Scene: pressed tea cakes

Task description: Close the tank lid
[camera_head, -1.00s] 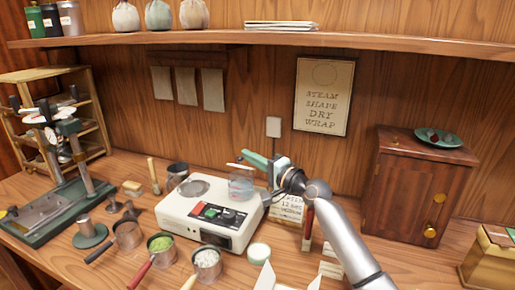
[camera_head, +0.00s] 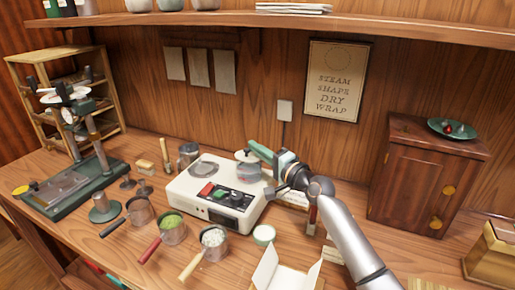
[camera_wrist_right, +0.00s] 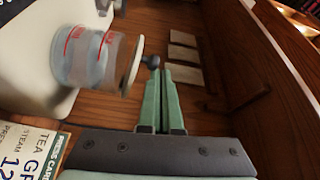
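The clear tank (camera_head: 247,173) stands on the white machine (camera_head: 185,190) at its back right. In the wrist view the tank (camera_wrist_right: 88,58) shows red marks on its wall. Its pale round lid (camera_head: 243,156) is at the tank's mouth; in the wrist view the lid (camera_wrist_right: 133,66) looks slightly tilted, with a dark knob (camera_wrist_right: 151,61). My right gripper (camera_head: 251,147) is beside the lid, its green fingers together (camera_wrist_right: 158,75) and their tips close to the knob. I cannot tell if they touch it. My left gripper is not in view.
Cups with green (camera_head: 172,228) and white (camera_head: 213,242) contents stand in front of the machine. A small green-rimmed pot (camera_head: 263,235) and an open white wrapper (camera_head: 285,272) lie to the right. A wooden cabinet (camera_head: 420,185) stands further right.

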